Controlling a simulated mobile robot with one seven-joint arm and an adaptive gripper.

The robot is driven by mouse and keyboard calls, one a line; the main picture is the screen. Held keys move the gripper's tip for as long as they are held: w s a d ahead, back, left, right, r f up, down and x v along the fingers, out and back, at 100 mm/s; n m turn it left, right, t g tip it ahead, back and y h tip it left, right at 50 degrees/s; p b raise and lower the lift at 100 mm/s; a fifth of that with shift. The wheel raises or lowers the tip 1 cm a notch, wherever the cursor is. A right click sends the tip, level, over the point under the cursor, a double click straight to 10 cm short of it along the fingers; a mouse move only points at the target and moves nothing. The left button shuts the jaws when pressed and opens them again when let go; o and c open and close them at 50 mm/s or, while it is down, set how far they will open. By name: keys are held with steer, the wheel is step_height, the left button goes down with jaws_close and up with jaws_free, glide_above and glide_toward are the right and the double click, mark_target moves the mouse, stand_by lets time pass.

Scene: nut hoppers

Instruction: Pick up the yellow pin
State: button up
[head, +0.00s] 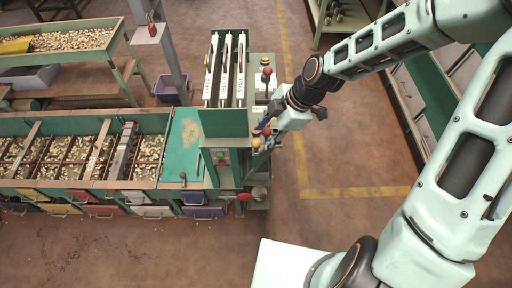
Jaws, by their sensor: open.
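A yellow ball-shaped knob (256,143) shows at the right side of the green machine, close to my gripper's fingertips. It may be the head of the yellow pin; its shaft is not visible. My gripper (262,136) is open and reaches in from the right, with its fingers around or just beside this knob. I cannot tell whether they touch it. A red knob (267,131) shows right by the fingers. Another yellow piece (264,60) sits higher on the machine, above a red ball knob (267,71).
The green machine (222,122) holds upright white labelled strips. Green hoppers (60,187) with nuts extend left, with coloured drawers below. A lamp-like red-topped post (153,30) stands behind. Open brown floor (330,165) with yellow lines lies right of the machine.

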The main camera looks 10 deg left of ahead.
mark_target(258, 140)
steer(key=shift+x, duration=2.6)
steer(key=shift+a, duration=0.1)
steer(key=shift+c, duration=0.6)
steer(key=shift+r, duration=0.1)
jaws_close()
